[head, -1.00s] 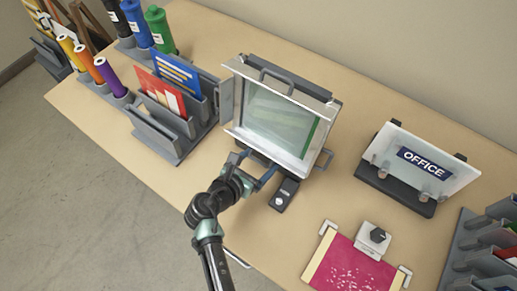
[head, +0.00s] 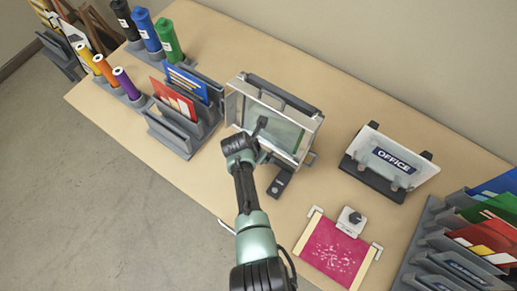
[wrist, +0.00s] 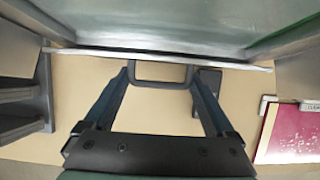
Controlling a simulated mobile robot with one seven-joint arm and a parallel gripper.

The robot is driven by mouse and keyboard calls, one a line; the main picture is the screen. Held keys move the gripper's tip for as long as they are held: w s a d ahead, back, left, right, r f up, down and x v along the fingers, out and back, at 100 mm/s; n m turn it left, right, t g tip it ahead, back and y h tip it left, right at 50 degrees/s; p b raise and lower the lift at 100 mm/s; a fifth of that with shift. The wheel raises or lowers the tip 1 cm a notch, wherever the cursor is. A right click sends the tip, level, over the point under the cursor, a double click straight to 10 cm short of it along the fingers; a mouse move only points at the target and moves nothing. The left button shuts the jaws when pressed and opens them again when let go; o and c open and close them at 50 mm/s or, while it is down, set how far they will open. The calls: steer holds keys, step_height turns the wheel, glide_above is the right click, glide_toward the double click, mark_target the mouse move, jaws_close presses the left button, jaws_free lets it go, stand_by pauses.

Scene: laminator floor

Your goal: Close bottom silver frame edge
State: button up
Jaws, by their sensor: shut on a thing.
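The silver frame (head: 235,108) stands on the bench around a pale panel with a green border (head: 290,132). In the wrist view its bottom silver edge (wrist: 200,59) runs as a thin bright strip across the picture, with a dark loop handle (wrist: 162,84) below it. My gripper (wrist: 160,70) has one finger at each side of this handle and is shut on it. In the head view my gripper (head: 256,136) reaches over the lower part of the frame and hides much of the bottom edge. How far that edge is folded is hard to tell.
A grey rack with cards (head: 185,125) stands left of the frame. A dark control piece (head: 280,183) lies just in front. The OFFICE sign stand (head: 395,160) and a pink sheet (head: 333,250) are to the right. Bare bench lies between them.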

steer(key=shift+s+d+g+y, duration=0.15)
steer(key=shift+d+g+y, duration=0.1)
steer(key=shift+g+y, duration=0.25)
steer(key=o, duration=1.1)
steer(key=shift+c, duration=0.2)
steer(key=shift+r, duration=0.1)
steer(key=shift+a+r+p, duration=0.1)
steer(key=shift+r+p, duration=0.35)
steer(key=shift+r, duration=0.05)
steer(key=s+a+r, duration=0.1)
steer(key=s+a, duration=0.6)
steer(key=s, duration=0.3)
steer(key=shift+a+r+b, duration=0.35)
steer(key=shift+r, duration=0.05)
